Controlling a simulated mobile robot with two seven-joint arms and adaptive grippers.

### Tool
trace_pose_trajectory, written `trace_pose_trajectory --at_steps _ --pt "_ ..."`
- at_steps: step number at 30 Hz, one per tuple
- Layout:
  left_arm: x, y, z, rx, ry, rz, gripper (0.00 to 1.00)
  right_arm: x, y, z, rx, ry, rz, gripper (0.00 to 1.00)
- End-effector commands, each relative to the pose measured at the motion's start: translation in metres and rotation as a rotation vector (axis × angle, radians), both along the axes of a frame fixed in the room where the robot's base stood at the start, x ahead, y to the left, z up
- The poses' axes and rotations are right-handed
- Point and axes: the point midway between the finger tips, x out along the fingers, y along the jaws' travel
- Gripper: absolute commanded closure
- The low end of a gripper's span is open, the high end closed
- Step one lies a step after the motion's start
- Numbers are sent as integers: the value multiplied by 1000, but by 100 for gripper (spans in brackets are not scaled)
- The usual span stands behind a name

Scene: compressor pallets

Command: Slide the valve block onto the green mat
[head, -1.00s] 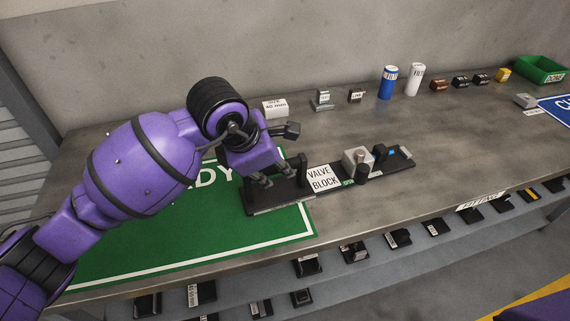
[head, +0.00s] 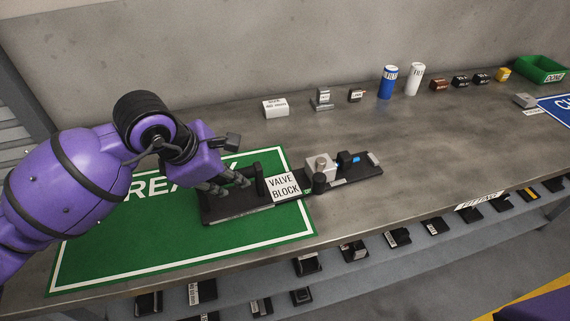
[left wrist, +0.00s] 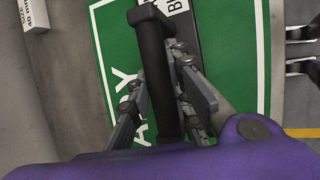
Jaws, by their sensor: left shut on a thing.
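The valve block (head: 283,187) is a long dark tray with a white "VALVE BLOCK" label, an upright black handle near its left end and grey and black fittings on its right part. Its left part lies over the green mat (head: 140,250); its right part extends past the mat's right edge onto the bare grey bench. My left gripper (head: 243,183) is at the handle. In the left wrist view the fingers (left wrist: 172,100) are shut around the black handle (left wrist: 152,40), with the green mat (left wrist: 118,50) below. My right gripper is not in view.
A white labelled box (head: 275,107), small parts, a blue can (head: 388,82) and a white can (head: 414,79) stand along the back of the bench. A green bin (head: 540,69) is at the far right. The bench front edge runs close below the block.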

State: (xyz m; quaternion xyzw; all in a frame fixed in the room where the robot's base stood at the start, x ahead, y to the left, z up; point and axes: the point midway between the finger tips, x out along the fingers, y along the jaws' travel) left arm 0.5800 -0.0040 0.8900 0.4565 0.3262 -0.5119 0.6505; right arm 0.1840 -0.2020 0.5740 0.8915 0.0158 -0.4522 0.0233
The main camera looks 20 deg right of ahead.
Motion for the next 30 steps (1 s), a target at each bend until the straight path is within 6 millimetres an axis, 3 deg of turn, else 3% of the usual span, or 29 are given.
trace_pose_trajectory --at_steps 30 --pt "-2 106 -6 10 8 5 100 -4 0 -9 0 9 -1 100"
